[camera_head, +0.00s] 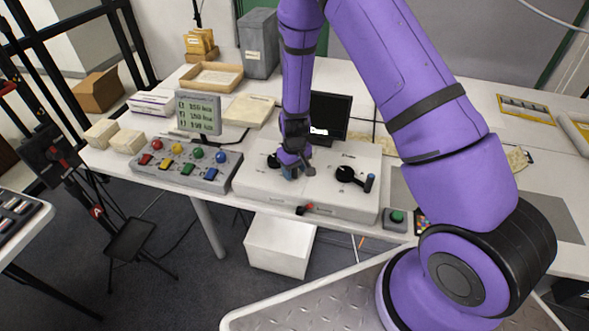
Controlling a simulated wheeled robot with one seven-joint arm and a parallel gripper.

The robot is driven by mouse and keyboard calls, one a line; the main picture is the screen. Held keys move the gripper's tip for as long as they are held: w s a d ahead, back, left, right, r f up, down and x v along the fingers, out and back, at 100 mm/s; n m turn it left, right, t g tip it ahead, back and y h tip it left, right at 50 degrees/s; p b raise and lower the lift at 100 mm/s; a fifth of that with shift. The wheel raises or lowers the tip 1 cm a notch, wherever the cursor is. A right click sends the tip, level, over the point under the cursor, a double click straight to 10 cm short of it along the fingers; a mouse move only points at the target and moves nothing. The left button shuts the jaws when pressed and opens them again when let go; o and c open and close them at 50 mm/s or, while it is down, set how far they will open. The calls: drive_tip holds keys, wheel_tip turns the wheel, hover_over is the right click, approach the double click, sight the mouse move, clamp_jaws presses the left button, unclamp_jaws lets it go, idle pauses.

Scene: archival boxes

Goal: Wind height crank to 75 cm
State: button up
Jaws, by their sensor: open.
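Two white boxes side by side on the table each carry a crank. The right crank (349,175) is black with a blue-grey handle (370,183) on its right. The left crank (272,160) is partly hidden by my gripper, and a blue handle (289,173) shows just under the fingers. My gripper (296,171) points down over the left box, open, at or around that handle; contact cannot be told. The labels are too small to read, so which crank sets height is unclear. A small dark screen (331,110) behind has a tiny unreadable light patch.
A button panel (184,164) with coloured buttons and a grey text display (198,112) stand on the left. A green button box (396,219) sits at the right front. Trays, cartons and a grey archival box (258,45) stand behind.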

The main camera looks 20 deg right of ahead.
clamp_jaws()
drive_tip(key=shift+d, duration=0.15)
drive_tip(key=shift+w+d+n, duration=0.4)
drive_tip(key=shift+d+n, duration=0.15)
drive_tip(key=shift+n, duration=0.3)
drive_tip(key=shift+w+d+n, duration=0.35)
drive_tip(key=shift+d+n, duration=0.15)
drive_tip(key=shift+n, duration=0.35)
drive_tip(key=w+d+n, duration=0.1)
drive_tip(key=w+n, duration=0.1)
drive_tip(key=n, duration=0.1)
drive_tip(key=shift+d+n, duration=0.3)
drive_tip(key=shift+d, duration=0.1)
drive_tip(key=w+n, duration=0.1)
drive_tip(key=n, duration=0.1)
drive_tip(key=w+d+n, duration=0.1)
drive_tip(key=w+n, duration=0.1)
drive_tip(key=shift+w, duration=0.1)
drive_tip(key=w+n, duration=0.1)
drive_tip(key=n, duration=0.1)
drive_tip(key=shift+w+d+n, duration=0.1)
drive_tip(key=shift+w+n, duration=1.05)
drive_tip(key=shift+n, duration=0.25)
drive_tip(key=shift+a, duration=0.2)
